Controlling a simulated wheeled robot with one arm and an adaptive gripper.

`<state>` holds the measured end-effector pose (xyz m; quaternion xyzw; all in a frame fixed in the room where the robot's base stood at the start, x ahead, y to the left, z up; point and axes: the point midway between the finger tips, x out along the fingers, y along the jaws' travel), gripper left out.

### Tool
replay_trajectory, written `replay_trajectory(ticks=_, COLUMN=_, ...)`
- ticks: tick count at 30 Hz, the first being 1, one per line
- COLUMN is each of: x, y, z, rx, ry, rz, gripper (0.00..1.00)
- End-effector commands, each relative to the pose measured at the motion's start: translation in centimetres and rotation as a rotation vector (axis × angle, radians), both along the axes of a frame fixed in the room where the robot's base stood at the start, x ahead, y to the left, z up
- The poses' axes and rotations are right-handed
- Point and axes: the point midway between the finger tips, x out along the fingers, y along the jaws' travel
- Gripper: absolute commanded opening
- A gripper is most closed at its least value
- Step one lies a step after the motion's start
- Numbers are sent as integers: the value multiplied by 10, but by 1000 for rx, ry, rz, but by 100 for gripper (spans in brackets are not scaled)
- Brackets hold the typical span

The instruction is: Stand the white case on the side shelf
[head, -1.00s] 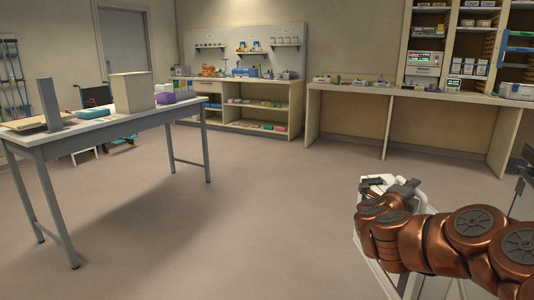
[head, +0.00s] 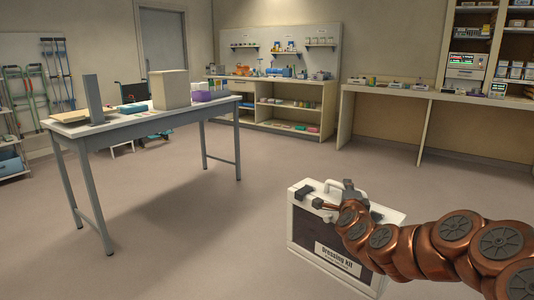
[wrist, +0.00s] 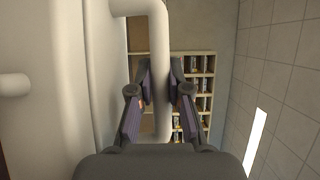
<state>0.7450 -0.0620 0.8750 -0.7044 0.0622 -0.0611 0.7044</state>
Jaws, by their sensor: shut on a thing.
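The white case (head: 302,232) has dark corners and a "Dressing kit" label. It hangs upright in front of me in the lower right of the head view, above the floor. My gripper (head: 340,195) is at its top handle. In the wrist view my gripper (wrist: 160,78) has its two fingers on either side of the white handle bar (wrist: 160,35), shut on it. The case's white face (wrist: 50,60) fills the left of that view. My arm hides part of the case's right side. I cannot tell which of the shelves in view is the side shelf.
A grey-legged table (head: 170,123) stands at left with a beige box (head: 170,90) and a grey upright piece (head: 93,99). A low shelf unit (head: 262,124) stands at the back wall, and a long counter (head: 395,90) at right. The floor between is clear.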

Motion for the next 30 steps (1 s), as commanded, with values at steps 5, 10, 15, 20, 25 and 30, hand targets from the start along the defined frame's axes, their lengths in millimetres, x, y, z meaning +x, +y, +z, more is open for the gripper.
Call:
replay_trajectory(ticks=5, x=5, y=24, z=-7, rx=-3, ry=-7, rz=70, gripper=0)
replay_trajectory(ticks=10, x=7, y=43, z=-14, rx=-3, ry=-6, rz=123, gripper=0)
replay_trajectory(ticks=15, x=8, y=55, z=-19, rx=-2, ry=-6, rz=157, gripper=0)
replay_trajectory(ticks=20, x=8, y=61, z=-16, rx=-3, ry=-7, rz=174, gripper=0)
replay_trajectory(ticks=25, x=8, y=61, z=-9, rx=-2, ry=-8, rz=174, gripper=0)
replay_trajectory(ticks=30, x=8, y=61, z=-1, rx=-2, ry=-8, rz=173, gripper=0)
